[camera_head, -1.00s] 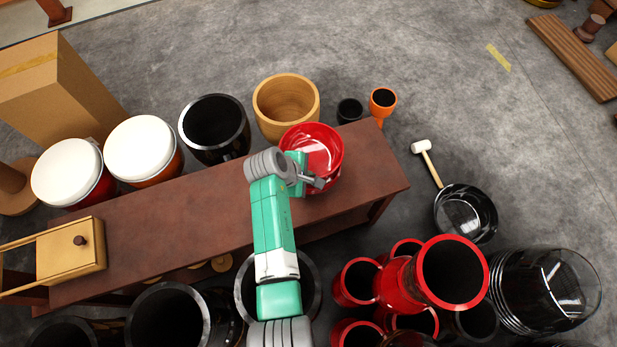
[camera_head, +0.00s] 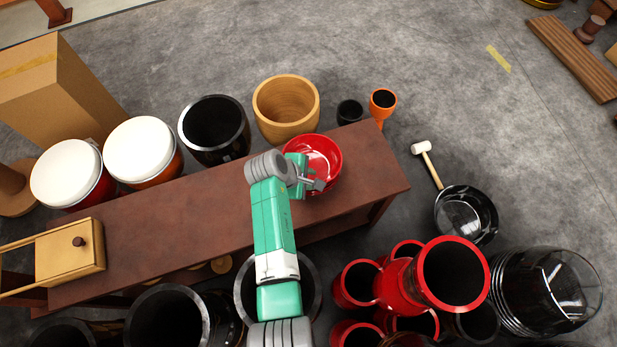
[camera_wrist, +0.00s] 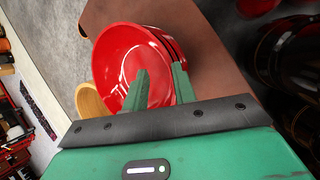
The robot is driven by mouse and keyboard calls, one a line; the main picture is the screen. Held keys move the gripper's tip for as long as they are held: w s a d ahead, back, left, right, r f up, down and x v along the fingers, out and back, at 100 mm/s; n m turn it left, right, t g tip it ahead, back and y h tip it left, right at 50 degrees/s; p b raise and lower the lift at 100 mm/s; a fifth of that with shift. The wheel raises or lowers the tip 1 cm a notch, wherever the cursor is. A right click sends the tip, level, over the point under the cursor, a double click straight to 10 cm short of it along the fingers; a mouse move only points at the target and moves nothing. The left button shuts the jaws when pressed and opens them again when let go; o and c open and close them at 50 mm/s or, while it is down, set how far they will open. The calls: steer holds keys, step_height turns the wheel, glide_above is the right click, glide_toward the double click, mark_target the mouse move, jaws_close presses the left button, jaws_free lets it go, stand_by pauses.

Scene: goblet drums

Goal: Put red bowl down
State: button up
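The red bowl (camera_head: 322,153) is at the right end of the brown bench top, upright and apparently resting on it. My gripper (camera_head: 312,184) is at the bowl's near side. In the wrist view the bowl (camera_wrist: 121,58) lies beyond my two green fingers (camera_wrist: 160,72). One finger reaches over the bowl's inside and the other is at its outer side. The fingers stand apart with the bowl's wall between them, and a gap shows, so the gripper looks open. The bowl's underside is hidden.
The bench (camera_head: 190,215) is clear left of the bowl, up to a wooden box (camera_head: 70,252). A wooden drum (camera_head: 286,105) and black drum (camera_head: 214,128) stand behind. Red drums (camera_head: 450,275) and a black pan (camera_head: 466,214) are at right.

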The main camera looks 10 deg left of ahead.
steer(key=p+v, duration=0.6)
steer(key=v, duration=0.7)
steer(key=shift+w+d, duration=0.2)
steer(key=shift+r, duration=0.1)
steer(key=w+r+m+t+y, duration=0.2)
steer(key=w+r+m+t, duration=0.15)
steer(key=r, duration=0.65)
steer(key=w+r+m+t+y, duration=0.1)
steer(key=w+r+m+t, duration=0.2)
steer(key=r, duration=0.7)
steer(key=d+r+m+t+y, duration=0.1)
steer(key=d+r+m+t, duration=0.15)
steer(key=r, duration=0.65)
steer(key=d+r+m+t, duration=0.1)
steer(key=r+m+t, duration=0.15)
steer(key=r, duration=0.75)
steer(key=s+d+r+m+t, duration=0.2)
steer(key=s+r+m+t, duration=0.1)
steer(key=s+r, duration=0.6)
steer(key=s+d+r+m+t, duration=0.3)
steer(key=s+r+t, duration=0.3)
steer(key=r, duration=0.9)
steer(key=s, duration=0.3)
steer(key=shift+d, duration=0.3)
